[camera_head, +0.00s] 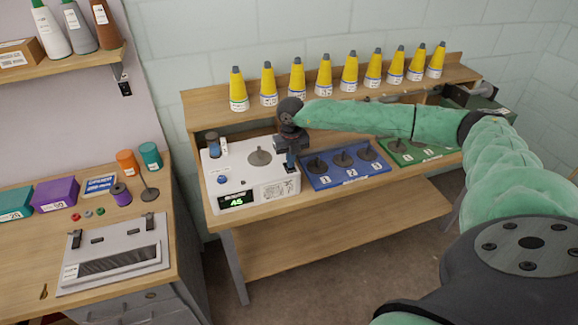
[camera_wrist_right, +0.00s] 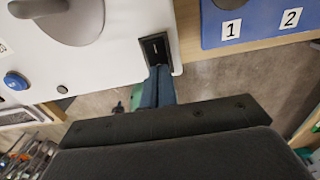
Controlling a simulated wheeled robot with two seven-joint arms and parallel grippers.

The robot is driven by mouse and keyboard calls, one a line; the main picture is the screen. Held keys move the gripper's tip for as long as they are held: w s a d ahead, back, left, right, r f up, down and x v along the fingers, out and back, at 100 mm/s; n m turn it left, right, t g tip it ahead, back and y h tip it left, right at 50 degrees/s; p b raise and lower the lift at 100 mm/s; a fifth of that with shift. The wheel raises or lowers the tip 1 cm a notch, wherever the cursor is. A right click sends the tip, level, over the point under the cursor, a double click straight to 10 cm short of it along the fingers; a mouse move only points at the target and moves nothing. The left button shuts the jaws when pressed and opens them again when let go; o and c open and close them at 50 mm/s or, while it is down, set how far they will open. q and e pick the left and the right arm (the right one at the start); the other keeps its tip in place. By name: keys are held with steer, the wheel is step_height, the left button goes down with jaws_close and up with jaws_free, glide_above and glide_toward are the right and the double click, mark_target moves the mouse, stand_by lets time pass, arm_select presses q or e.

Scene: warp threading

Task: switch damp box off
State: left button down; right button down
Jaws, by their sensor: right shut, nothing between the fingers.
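The damp box is a white unit (camera_head: 218,172) on the left end of the wooden bench, with a lit green display reading about 45 (camera_head: 237,201), a blue knob and a round grey disc on top. In the right wrist view its white top (camera_wrist_right: 120,60) carries a black rocker switch (camera_wrist_right: 154,48) near its edge. My right gripper (camera_head: 291,160) is over the box's right side, shut and empty. In the wrist view its blue fingertips (camera_wrist_right: 158,72) overlap the switch's near end; I cannot tell whether they touch it. My left gripper is not in view.
A blue tray (camera_head: 318,183) with numbered spindles sits right of the box, then a green tray (camera_head: 393,158). Several yellow cones (camera_head: 297,76) line the shelf behind. A side table (camera_head: 30,270) at left holds boxes, spools and a flat grey device.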

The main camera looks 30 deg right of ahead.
steer(key=shift+f+b, duration=0.3)
steer(key=shift+f, duration=0.1)
steer(key=shift+r, duration=0.1)
stand_by(0.4)
steer(key=shift+r+p, duration=0.85)
steer(key=shift+r, duration=2.55)
